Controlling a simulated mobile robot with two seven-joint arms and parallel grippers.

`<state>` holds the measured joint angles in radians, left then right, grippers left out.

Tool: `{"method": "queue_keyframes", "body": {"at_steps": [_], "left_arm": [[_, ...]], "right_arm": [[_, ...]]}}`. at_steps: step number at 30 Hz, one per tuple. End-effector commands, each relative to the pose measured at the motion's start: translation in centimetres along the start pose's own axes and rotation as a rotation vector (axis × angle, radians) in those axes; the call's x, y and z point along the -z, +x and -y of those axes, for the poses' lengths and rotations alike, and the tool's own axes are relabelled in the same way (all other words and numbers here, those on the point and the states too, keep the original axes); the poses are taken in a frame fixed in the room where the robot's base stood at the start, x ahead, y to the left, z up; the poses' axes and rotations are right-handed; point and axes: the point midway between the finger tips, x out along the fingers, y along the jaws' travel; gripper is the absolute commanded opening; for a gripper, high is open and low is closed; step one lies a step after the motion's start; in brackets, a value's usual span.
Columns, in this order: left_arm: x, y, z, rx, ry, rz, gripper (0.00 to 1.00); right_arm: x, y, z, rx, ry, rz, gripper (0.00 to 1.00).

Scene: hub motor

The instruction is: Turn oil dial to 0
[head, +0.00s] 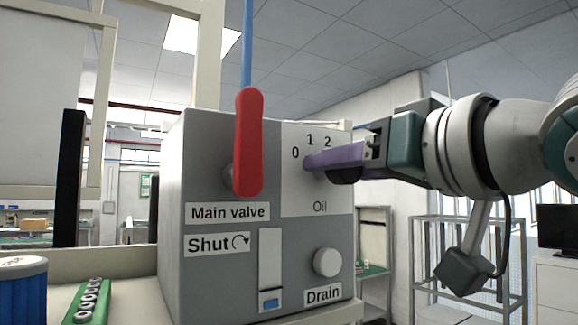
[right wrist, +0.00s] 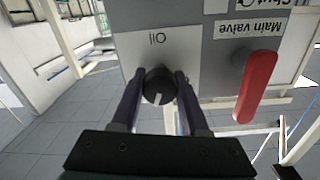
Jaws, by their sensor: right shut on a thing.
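The oil dial (right wrist: 159,86) is a round black knob with a white pointer line, on the white "Oil" panel (head: 315,192) of a grey box. In the right wrist view, which shows the panel upside down, the pointer line faces roughly toward the panel's top, near where the 1 is in the head view. My right gripper (head: 312,163) is at the panel, just below the printed 0, 1 and 2, and its fingers hide most of the dial there. In the right wrist view its two purple fingers (right wrist: 159,78) are shut on the dial's sides. My left gripper is not in view.
A red main valve handle (head: 248,142) stands upright left of the dial. A round Drain knob (head: 327,262) and a "Shut" slot with a blue piece (head: 269,303) are below.

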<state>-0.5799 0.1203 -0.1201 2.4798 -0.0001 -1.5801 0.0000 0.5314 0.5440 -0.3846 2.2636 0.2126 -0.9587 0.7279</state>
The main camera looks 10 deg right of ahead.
Motion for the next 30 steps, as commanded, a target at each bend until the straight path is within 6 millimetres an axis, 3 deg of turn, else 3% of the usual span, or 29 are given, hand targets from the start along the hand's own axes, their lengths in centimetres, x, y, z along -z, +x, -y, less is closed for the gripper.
{"method": "queue_keyframes", "body": {"at_steps": [14,30], "left_arm": [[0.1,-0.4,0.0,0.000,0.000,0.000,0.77],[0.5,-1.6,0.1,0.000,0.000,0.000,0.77]], "right_arm": [[0.0,0.1,-0.1,-0.002,-0.147,-0.001,0.00],[0.0,0.1,0.0,0.000,-0.641,-0.013,0.00]]}}
